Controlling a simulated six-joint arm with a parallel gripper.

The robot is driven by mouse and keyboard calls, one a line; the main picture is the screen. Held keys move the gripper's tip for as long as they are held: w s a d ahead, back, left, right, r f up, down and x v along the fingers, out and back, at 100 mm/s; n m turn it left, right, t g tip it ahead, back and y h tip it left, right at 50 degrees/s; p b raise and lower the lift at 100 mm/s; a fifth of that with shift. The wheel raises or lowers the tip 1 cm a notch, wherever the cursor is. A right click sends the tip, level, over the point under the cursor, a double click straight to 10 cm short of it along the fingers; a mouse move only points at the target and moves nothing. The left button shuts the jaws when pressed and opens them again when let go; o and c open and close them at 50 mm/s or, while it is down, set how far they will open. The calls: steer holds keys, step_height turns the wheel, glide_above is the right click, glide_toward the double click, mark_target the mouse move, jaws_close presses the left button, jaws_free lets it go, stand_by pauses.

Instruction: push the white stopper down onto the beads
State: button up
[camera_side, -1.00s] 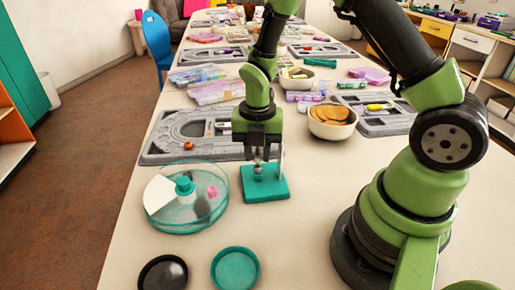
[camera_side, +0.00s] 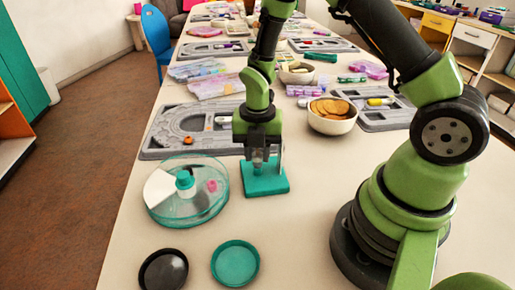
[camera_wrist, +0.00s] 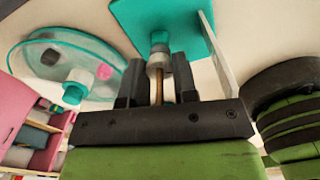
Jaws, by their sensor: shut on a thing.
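The white stopper (camera_wrist: 155,60) is on a thin gold rod (camera_wrist: 157,86) that runs between the fingers of my gripper (camera_wrist: 157,70) in the wrist view. A teal bead piece (camera_wrist: 159,39) shows right against the stopper, at the teal board (camera_wrist: 182,22). My gripper is shut on the stopper. In the side view my gripper (camera_side: 260,158) is low over the teal board (camera_side: 264,184), pointing straight down. The stopper and beads are small and mostly hidden there by the fingers.
A round clear dish (camera_side: 160,216) with a teal-and-white knob stands left of the board. A black cap (camera_side: 163,270) and a teal cap (camera_side: 235,263) lie in front. A grey bead board (camera_side: 160,145) and a bowl of biscuits (camera_side: 332,127) are behind.

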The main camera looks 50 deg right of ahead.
steer(key=o, duration=1)
step_height(320, 180, up, 10)
stand_by(0.3)
